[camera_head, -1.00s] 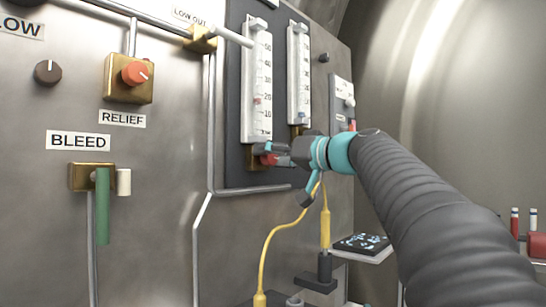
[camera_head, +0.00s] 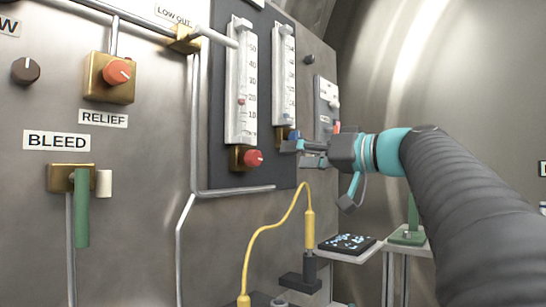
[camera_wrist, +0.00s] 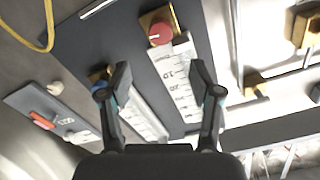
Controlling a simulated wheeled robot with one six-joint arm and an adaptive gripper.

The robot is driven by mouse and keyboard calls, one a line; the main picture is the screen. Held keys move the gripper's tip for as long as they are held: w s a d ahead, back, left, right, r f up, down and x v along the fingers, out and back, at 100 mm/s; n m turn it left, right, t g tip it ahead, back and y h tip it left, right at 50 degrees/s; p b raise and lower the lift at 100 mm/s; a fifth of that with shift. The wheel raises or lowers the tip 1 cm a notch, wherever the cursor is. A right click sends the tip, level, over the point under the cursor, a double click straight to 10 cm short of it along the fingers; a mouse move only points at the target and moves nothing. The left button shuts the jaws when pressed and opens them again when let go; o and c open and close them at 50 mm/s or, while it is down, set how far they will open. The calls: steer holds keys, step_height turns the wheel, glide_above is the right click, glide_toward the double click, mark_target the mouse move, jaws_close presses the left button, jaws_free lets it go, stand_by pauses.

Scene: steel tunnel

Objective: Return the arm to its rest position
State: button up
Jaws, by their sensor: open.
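My arm (camera_head: 470,200) reaches in from the lower right of the head view, with a grey ribbed sleeve and turquoise bands. My gripper (camera_head: 300,153) is open and empty in front of the lower part of the two-tube gauge panel. It is to the right of the red knob (camera_head: 253,158) under the left tube and apart from it. In the wrist view my gripper (camera_wrist: 162,74) shows its two fingers spread wide, with nothing between them. The red knob (camera_wrist: 160,34) is beyond the fingertips there.
The gauge tubes (camera_head: 241,85) and the steel wall are close to my gripper. A yellow cable (camera_head: 262,232) loops below it. A small shelf (camera_head: 345,256) with a dark patterned plate (camera_head: 347,243) and a green stand (camera_head: 408,236) are lower right. A green lever (camera_head: 82,208) hangs under BLEED.

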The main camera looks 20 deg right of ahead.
steer(key=shift+s+d, duration=0.2)
steer(key=shift+s, duration=0.1)
stand_by(0.4)
steer(key=w+d+f+m+g+h, duration=0.1)
steer(key=d+f+m+h, duration=0.15)
steer(key=f, duration=0.35)
steer(key=w+d+f+m+h, duration=0.2)
steer(key=f+m, duration=0.2)
steer(key=f, duration=0.1)
steer(key=s+f+m+g+h, duration=0.1)
steer(key=s+f+g+h, duration=0.1)
steer(key=f, duration=0.6)
steer(key=s+f+m+g+h, duration=0.1)
steer(key=s+f+g, duration=0.15)
steer(key=f, duration=0.55)
steer(key=s+a+f+n+g+h+p, duration=0.1)
steer(key=s+a+f+n, duration=0.1)
steer(key=s+a+f, duration=0.3)
steer(key=s+a+f+n+g+h+p, duration=0.1)
steer(key=s+a+f, duration=0.5)
steer(key=s+f, duration=0.7)
steer(key=shift+s+a+f+n+g+h, duration=0.2)
steer(key=shift+s+f+n+g+h, duration=0.3)
steer(key=shift+s+n+g, duration=0.55)
